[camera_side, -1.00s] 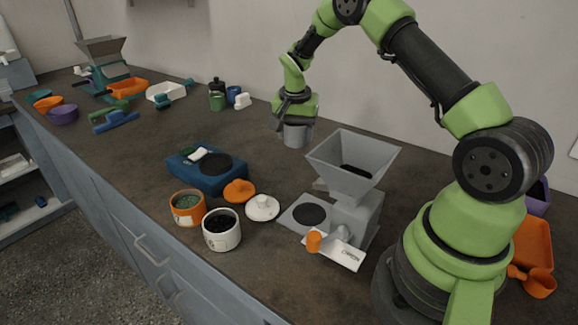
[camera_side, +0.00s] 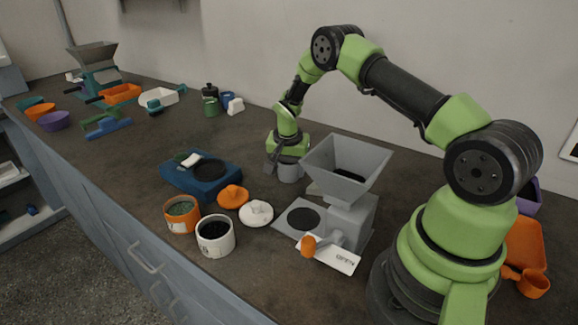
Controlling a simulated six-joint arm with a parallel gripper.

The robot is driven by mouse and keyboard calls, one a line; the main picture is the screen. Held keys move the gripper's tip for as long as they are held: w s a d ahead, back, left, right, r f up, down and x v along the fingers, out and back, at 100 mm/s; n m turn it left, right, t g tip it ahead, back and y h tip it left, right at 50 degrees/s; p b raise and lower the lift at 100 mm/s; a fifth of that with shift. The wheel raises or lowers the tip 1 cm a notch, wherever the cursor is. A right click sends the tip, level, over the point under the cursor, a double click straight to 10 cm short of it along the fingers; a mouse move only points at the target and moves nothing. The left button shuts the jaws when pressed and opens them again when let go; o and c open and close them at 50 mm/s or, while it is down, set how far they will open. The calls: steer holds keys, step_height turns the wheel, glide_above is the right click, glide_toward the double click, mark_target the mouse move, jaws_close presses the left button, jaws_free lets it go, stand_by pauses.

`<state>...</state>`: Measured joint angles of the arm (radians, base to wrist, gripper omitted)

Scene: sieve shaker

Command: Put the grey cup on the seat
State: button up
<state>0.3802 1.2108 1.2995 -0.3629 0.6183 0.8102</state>
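The grey cup (camera_side: 290,174) is upright under my gripper (camera_side: 288,162), behind and left of the grey hopper machine. My gripper points down and is shut on the cup; its fingers cover the cup's upper part. I cannot tell whether the cup's base touches the bench. A dark round pad, which may be the seat (camera_side: 303,218), lies on the grey machine's flat base plate, in front of and below the cup. Another dark disc (camera_side: 209,169) is on top of a blue unit to the left. No cup stands on either disc.
The grey hopper (camera_side: 345,172) stands close to the right of my gripper. An orange jar (camera_side: 181,228), a white jar (camera_side: 215,251), an orange lid (camera_side: 233,196) and a white lid (camera_side: 256,213) stand in front.

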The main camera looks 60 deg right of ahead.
steer(key=o, duration=0.5)
steer(key=shift+c, duration=0.2)
steer(key=shift+r, duration=0.1)
step_height(320, 180, up, 12)
steer(key=a, duration=0.2)
step_height(320, 180, up, 7)
steer(key=n+t, duration=0.1)
steer(key=n, duration=0.1)
glide_above(288, 179)
steer(key=a, duration=0.3)
steer(key=s+a+r+n+t+y, duration=0.2)
steer(key=s+a+r+n+t, duration=0.1)
steer(key=s+a+r, duration=0.7)
steer(key=s+r+n, duration=0.1)
steer(key=s, duration=0.2)
steer(key=shift+s+a+r+n+t, duration=0.2)
steer(key=shift+r+n+t, duration=0.1)
steer(key=shift+r+t, duration=0.1)
steer(key=shift+o, duration=0.2)
steer(key=s+a+n+t+y, duration=0.1)
steer(key=s+a+n, duration=0.1)
steer(key=s, duration=0.5)
steer(key=shift+s+a+n+t+y, duration=0.2)
steer(key=shift+a+n+t+y, duration=0.15)
steer(key=shift+a, duration=0.3)
steer(key=shift+o, duration=0.2)
steer(key=shift+s+a+f, duration=0.15)
steer(key=shift+s+f, duration=0.05)
steer(key=shift+s, duration=0.1)
